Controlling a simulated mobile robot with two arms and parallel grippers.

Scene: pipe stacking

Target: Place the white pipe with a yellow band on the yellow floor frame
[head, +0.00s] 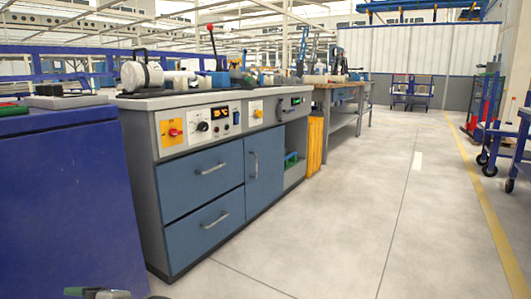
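I see no white pipe with a yellow band that I can make out for sure. A white cylinder (133,76) with a dark handle or strap lies on top of the grey workbench at the left; no yellow band shows on it. No yellow floor frame is clearly in view. A small grey and green piece, perhaps part of my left gripper (97,293), shows at the bottom left edge. It is cut off, so its fingers cannot be judged, and it holds nothing visible. My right gripper is out of view.
A workbench with blue drawers (205,185) stands left of centre, beside a blue cabinet (70,200). A yellow upright panel (315,146) stands at its far end, before a wooden-topped bench (340,87). Carts (490,110) stand at the right. The grey floor (350,220) between is clear.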

